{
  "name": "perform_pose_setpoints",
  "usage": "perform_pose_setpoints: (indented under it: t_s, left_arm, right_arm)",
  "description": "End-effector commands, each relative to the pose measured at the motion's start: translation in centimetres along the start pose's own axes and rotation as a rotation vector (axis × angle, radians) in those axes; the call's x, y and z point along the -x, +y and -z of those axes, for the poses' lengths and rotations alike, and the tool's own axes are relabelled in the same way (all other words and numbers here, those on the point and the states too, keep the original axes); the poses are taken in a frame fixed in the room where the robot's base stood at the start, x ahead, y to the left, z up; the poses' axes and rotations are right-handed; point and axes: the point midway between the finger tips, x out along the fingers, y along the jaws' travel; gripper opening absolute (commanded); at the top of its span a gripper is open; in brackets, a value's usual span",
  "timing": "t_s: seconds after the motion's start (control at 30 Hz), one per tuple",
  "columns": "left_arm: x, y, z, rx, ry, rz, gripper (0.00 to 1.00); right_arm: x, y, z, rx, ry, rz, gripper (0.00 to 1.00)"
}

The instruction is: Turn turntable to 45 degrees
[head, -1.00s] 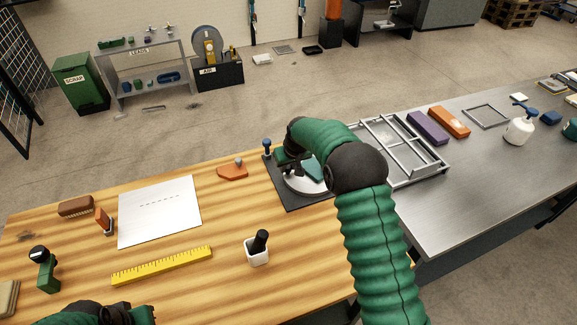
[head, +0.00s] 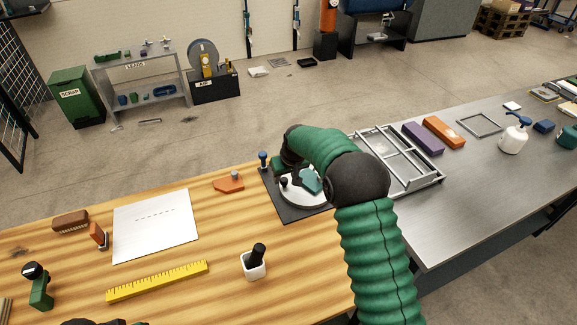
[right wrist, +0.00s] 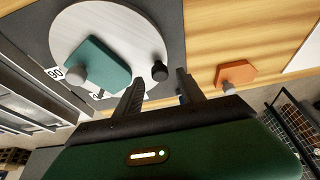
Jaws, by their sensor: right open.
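The turntable is a pale round disc (head: 300,201) on a dark square base (head: 283,212). A teal block (head: 311,181) and a black knob (head: 283,182) stand on the disc. In the right wrist view the disc (right wrist: 95,25), the teal block (right wrist: 100,62) and the black knob (right wrist: 159,71) show close up. A "90" label (right wrist: 57,73) is by the disc's edge; another label is partly hidden. My right gripper (right wrist: 160,92) is open and empty, the knob just beyond and between its fingertips, apparently untouched. My left gripper is out of view.
A blue-topped post (head: 263,158) stands at the base's far left corner. An orange block (head: 229,184) lies to the left. A metal frame (head: 405,185) is close on the right. White paper (head: 155,235), a yellow ruler (head: 157,281) and a white cup (head: 254,268) lie nearer.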

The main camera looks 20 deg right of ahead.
Motion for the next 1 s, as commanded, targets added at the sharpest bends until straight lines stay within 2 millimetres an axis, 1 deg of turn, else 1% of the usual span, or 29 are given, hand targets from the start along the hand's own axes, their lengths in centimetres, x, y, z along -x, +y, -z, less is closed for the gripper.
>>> perform_pose_setpoints:
  t_s: [0.03, 0.3, 0.4, 0.5, 0.63, 1.0]
  left_arm:
    - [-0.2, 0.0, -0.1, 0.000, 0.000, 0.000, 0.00]
    - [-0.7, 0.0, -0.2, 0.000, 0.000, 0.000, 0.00]
    - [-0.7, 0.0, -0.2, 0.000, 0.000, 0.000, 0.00]
    - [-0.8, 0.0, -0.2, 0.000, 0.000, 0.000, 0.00]
    - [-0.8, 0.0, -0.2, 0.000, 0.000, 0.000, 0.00]
    - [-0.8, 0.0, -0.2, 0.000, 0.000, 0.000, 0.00]
  right_arm:
    - [1.4, 0.0, 0.1, 0.000, 0.006, -0.001, 0.46]
    - [9.3, 0.0, 0.1, 0.000, 0.006, -0.001, 0.46]
    - [11.7, 0.0, 0.1, 0.000, 0.005, -0.001, 0.46]
    - [13.4, 0.1, 0.1, 0.000, 0.003, -0.001, 0.46]
    - [14.4, 0.1, 0.1, 0.000, 0.001, 0.000, 0.46]
    - [14.5, 0.0, 0.1, 0.000, 0.000, 0.000, 0.46]
